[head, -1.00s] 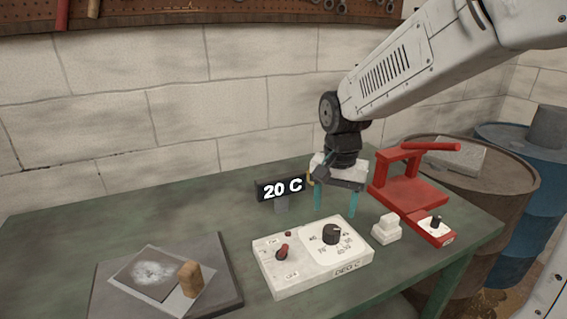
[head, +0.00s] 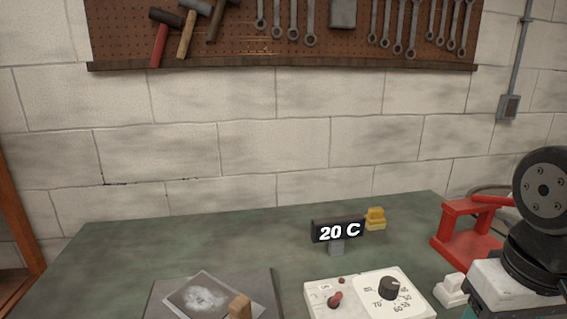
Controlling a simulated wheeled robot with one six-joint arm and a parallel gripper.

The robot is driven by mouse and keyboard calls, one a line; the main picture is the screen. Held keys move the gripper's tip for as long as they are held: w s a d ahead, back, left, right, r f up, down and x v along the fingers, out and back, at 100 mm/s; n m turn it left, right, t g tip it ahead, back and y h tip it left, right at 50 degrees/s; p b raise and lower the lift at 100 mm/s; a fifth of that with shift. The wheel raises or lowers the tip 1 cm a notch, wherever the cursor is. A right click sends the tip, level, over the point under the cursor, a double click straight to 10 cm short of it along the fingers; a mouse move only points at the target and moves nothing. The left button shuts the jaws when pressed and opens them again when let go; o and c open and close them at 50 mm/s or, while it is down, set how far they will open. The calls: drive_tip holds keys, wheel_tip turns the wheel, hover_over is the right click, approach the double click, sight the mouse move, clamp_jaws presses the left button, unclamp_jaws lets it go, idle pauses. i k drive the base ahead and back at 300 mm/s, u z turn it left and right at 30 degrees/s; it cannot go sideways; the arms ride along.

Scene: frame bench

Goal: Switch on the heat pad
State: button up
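The white control box (head: 318,288) stands at the bottom of the head view, its front edge cut off. It carries a red toggle switch (head: 335,300), a dark red lamp (head: 341,280) that looks unlit, and a black dial knob (head: 391,288). The dark grey pad (head: 267,290) lies to its left, with a pale sheet (head: 205,298) and a wooden block (head: 240,306) on it. The display (head: 338,231) behind the box reads 20 C. My gripper (head: 515,310) is at the lower right, right of the box; its fingertips are cut off by the frame edge.
A red press (head: 465,235) stands at the right, partly behind my arm. A small white block (head: 449,290) sits between box and gripper. A yellow block (head: 376,219) lies behind the display. The green bench (head: 150,255) is clear at back left.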

sight(333, 302)
drive_tip(key=z, duration=1.85)
drive_tip(key=k, duration=0.85)
drive_tip(key=u, duration=1.6)
